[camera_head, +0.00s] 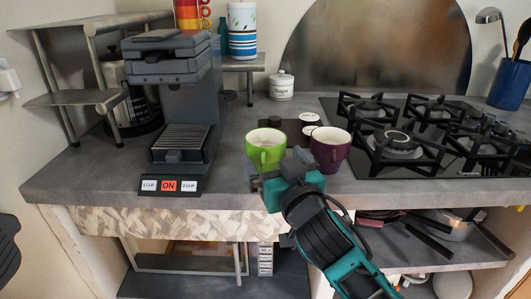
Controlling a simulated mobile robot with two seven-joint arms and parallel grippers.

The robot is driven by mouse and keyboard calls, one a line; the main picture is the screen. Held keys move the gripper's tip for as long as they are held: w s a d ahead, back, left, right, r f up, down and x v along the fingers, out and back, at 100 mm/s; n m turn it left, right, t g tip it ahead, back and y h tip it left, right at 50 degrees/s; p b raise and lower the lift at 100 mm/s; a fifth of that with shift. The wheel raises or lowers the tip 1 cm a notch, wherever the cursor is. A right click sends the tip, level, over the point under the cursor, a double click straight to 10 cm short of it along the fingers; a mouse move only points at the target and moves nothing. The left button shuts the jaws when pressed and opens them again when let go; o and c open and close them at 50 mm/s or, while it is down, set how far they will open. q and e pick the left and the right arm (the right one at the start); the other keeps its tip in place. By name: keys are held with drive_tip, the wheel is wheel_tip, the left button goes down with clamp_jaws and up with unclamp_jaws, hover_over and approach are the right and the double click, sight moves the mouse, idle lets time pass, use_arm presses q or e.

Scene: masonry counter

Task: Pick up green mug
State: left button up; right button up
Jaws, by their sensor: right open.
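A green mug (264,145) with a pale inside stands upright on the grey counter, right of the coffee machine. Its handle faces the front edge. My right gripper (268,172) is open just in front of the mug, its fingers close to the mug's lower front. I cannot tell whether they touch it. The gripper and wrist hide the counter to the mug's lower right. My left gripper is not in view.
A purple mug (330,149) stands close on the right. The coffee machine (172,100) is on the left. A black gas hob (420,135) fills the right side. A white sugar jar (282,86) stands behind. Bare counter (232,178) lies left of the gripper.

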sight(273, 156)
drive_tip(key=x, duration=0.4)
drive_tip(key=c, duration=0.8)
drive_tip(key=shift+r, duration=0.1)
drive_tip(key=shift+c, duration=0.3)
